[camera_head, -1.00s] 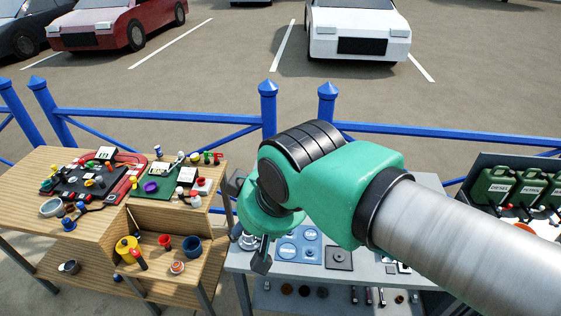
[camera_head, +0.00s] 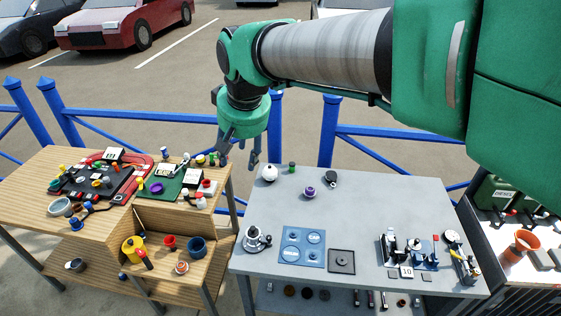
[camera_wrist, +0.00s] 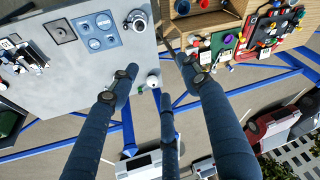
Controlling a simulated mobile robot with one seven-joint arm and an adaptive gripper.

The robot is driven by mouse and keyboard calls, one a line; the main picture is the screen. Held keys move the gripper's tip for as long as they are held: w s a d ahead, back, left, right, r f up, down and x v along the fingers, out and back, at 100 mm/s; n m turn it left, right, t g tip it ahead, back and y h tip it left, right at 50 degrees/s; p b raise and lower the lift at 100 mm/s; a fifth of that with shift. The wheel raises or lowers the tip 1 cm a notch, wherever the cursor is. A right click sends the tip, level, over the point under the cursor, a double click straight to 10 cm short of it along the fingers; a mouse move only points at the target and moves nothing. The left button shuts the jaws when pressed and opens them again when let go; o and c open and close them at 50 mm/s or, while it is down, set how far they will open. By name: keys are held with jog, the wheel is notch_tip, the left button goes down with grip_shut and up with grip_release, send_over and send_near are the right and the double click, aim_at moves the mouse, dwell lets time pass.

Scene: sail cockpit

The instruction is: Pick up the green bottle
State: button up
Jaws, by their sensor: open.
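A small green bottle-like item (camera_head: 292,168) stands near the back edge of the grey table, right of a white round-topped item (camera_head: 270,174). It is tiny in the wrist view (camera_wrist: 140,90), close to the white item (camera_wrist: 152,81). My gripper (camera_head: 239,156) hangs fingers down, left of the green item and near the gap between the two tables. Its fingers are spread, with nothing between them. In the wrist view my gripper (camera_wrist: 158,72) is open over the table edge. The item's exact shape is too small to tell.
The grey table (camera_head: 375,205) also holds a purple-topped item (camera_head: 309,192), a blue tray (camera_head: 302,246) and a metal pot-like item (camera_head: 257,239). A cluttered wooden table (camera_head: 30,197) stands left. A blue railing (camera_head: 380,131) runs behind. The grey table's middle is mostly clear.

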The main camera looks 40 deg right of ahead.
jog(key=w+d+f+m+g+p, duration=0.1)
jog(key=w+d, duration=0.4)
jog(key=w, duration=0.2)
jog(key=w+d+f+m+p, duration=0.1)
jog(key=w+d, duration=0.4)
jog(key=w, duration=0.3)
jog(key=m+g+p, duration=0.3)
jog(key=m+p, duration=0.1)
jog(key=m, duration=0.1)
send_over(292, 163)
notch_tip(292, 163, down, 33)
jog(key=shift+a+r+y, duration=0.1)
jog(key=shift+y, duration=0.2)
jog(key=shift+f, duration=4.3)
jog(key=shift+s+f, duration=0.1)
jog(key=shift+f, duration=2.5)
